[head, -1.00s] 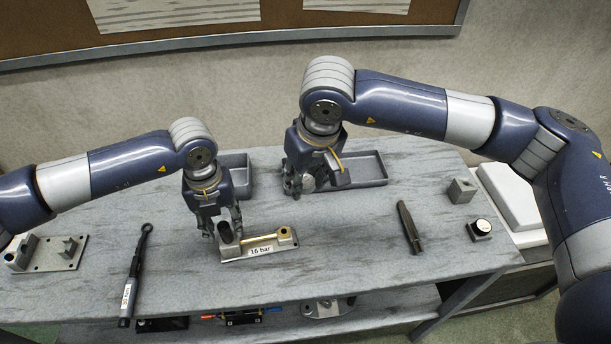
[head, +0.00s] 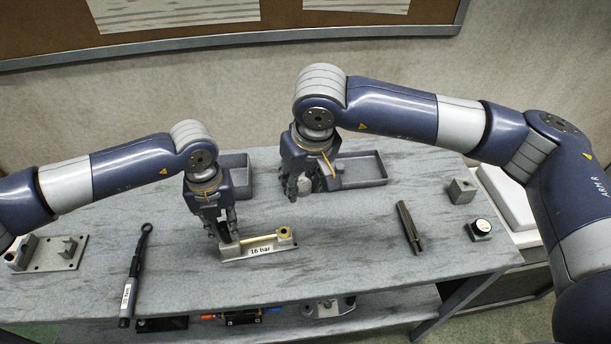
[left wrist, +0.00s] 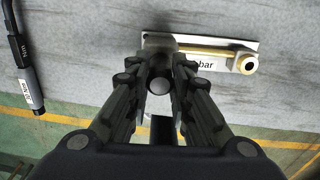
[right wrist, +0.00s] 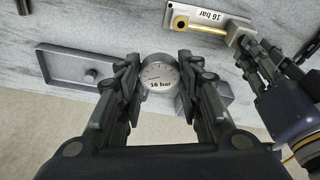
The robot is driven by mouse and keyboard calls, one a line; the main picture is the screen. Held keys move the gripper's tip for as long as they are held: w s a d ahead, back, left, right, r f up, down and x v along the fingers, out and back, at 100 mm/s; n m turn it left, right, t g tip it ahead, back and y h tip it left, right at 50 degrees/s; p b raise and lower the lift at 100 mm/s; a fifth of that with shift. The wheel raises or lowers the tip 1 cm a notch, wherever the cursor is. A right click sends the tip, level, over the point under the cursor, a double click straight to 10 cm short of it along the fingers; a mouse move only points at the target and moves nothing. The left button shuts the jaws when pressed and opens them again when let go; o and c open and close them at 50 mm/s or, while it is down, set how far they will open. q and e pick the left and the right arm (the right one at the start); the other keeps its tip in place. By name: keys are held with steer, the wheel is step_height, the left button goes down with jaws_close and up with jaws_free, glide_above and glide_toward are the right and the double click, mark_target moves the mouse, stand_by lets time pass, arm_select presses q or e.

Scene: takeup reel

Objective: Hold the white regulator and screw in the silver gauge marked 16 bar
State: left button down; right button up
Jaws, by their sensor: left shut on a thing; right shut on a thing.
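The regulator (head: 259,250) is a pale metal base with a "16 bar" label, a brass pipe ending in a round fitting at its right end, and a dark post at its left end. It lies on the table in the head view. My left gripper (head: 225,236) points down and is shut on the post, whose round end (left wrist: 159,86) shows between the fingers in the left wrist view. The silver gauge (right wrist: 159,77), with a white "16 bar" dial, is held between the fingers of my right gripper (head: 297,189), above the table behind the regulator. Its threaded end is hidden.
A dark tool (head: 409,228), a block (head: 462,190) and another gauge (head: 479,229) are right. Table between the grippers is clear.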

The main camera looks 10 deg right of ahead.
steer(key=a+f+m, duration=0.3)
steer(key=a+f, duration=0.1)
steer(key=f, duration=0.2)
steer(key=shift+a+f+h, duration=0.15)
steer(key=shift+a+h, duration=0.1)
steer(key=shift+h, duration=0.15)
steer(key=shift+s+f, duration=0.1)
steer(key=shift+f, duration=2.8)
steer(key=shift+s+x, duration=0.25)
steer(key=shift+x, duration=0.85)
steer(key=shift+f, duration=0.15)
steer(key=shift+o, duration=0.9)
steer(key=shift+c, duration=1.4)
